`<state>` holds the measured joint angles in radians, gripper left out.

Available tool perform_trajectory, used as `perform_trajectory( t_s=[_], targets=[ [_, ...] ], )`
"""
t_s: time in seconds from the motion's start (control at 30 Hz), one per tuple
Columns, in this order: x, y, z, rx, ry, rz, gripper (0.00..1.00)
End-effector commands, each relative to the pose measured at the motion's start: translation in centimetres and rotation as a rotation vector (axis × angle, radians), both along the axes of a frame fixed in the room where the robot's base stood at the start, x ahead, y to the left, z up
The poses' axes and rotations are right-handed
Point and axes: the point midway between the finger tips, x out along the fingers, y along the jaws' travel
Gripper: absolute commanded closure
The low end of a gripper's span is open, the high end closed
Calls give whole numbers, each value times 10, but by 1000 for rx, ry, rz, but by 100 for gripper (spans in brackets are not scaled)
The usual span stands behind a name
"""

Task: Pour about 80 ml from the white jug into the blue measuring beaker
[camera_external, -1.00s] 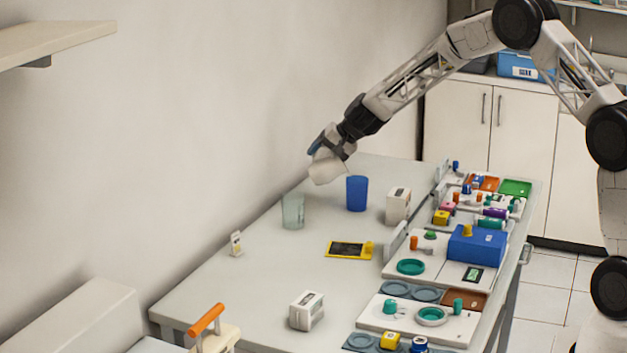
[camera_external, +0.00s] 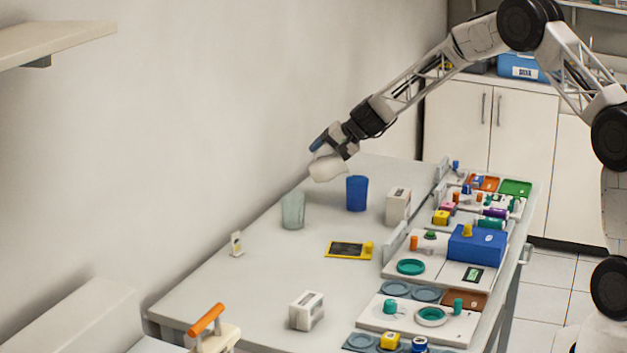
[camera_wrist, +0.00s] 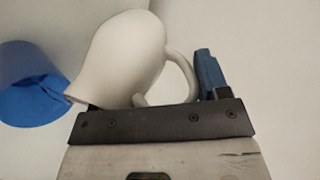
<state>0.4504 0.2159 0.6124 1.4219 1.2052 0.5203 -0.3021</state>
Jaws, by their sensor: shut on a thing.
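The white jug (camera_external: 326,168) is held in the air above the table, tilted well over on its side. My gripper (camera_external: 334,145) is shut on it at the handle side. In the wrist view the jug (camera_wrist: 120,58) has its spout end toward the lower left, on the side of the blue measuring beaker (camera_wrist: 30,90). The blue beaker (camera_external: 357,194) stands upright on the table, a little right of and below the jug in the external view. No stream shows between them. I cannot tell the liquid level in either.
A clear greenish cup (camera_external: 293,211) stands left of the beaker. A white box (camera_external: 397,205) stands to its right. A yellow-framed dark scale (camera_external: 349,250) lies in front. Trays with small coloured parts fill the right side, with a blue box (camera_external: 476,245). The left front table is mostly clear.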

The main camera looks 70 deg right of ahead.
Motion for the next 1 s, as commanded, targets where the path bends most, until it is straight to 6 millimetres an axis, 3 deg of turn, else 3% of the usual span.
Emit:
perform_trajectory(
  t_s=[1.0],
  targets=[
    [-7,-4,7,49,-93,1,75]
  ],
)
